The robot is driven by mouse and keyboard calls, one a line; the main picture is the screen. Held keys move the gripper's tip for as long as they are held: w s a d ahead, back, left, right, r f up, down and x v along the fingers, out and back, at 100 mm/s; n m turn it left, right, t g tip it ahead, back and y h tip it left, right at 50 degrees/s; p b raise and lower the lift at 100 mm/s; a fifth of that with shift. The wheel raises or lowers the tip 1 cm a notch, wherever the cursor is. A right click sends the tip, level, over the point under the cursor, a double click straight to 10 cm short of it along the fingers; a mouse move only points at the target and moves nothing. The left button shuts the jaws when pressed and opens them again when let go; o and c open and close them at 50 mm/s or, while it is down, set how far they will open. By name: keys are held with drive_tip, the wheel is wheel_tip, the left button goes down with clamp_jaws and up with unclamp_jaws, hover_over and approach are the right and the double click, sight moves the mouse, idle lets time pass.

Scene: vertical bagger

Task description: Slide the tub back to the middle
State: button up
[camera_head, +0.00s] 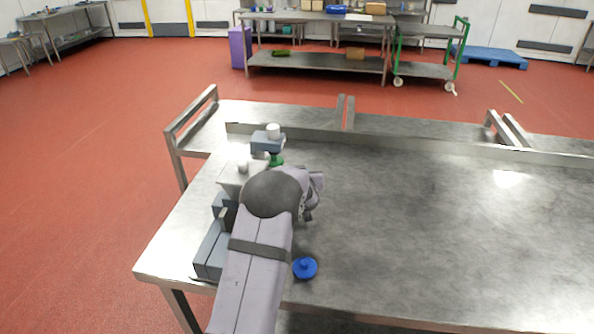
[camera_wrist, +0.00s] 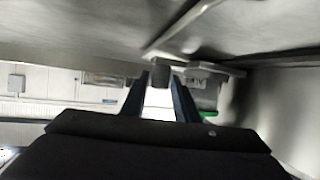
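In the head view, a pale tapered piece (camera_head: 231,181) stands at the left of the steel table, partly hidden by my arm. I cannot tell whether it is the tub, and no other tub shows clearly. My gripper is hidden behind my arm in the head view. In the wrist view, my gripper (camera_wrist: 160,82) shows two dark fingers apart, with a bright gap between them. A small grey block (camera_wrist: 160,73) appears between or beyond the fingertips; I see no grip on it.
A grey block with a white cap (camera_head: 273,130) and a green part (camera_head: 276,160) stand behind the pale piece. Grey boxes (camera_head: 212,252) sit left of my arm. A blue knobbed disc (camera_head: 305,268) lies near the front edge. The steel table (camera_head: 450,230) is clear to the right.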

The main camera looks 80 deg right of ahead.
drive_tip(key=shift+d, duration=0.1)
drive_tip(key=shift+c, duration=0.3)
clamp_jaws()
drive_tip(key=shift+a+b, duration=1.45)
drive_tip(key=shift+a, duration=4.1)
drive_tip(key=shift+o, duration=0.3)
unclamp_jaws()
drive_tip(key=shift+b+v, duration=0.5)
drive_tip(key=shift+v, duration=3.2)
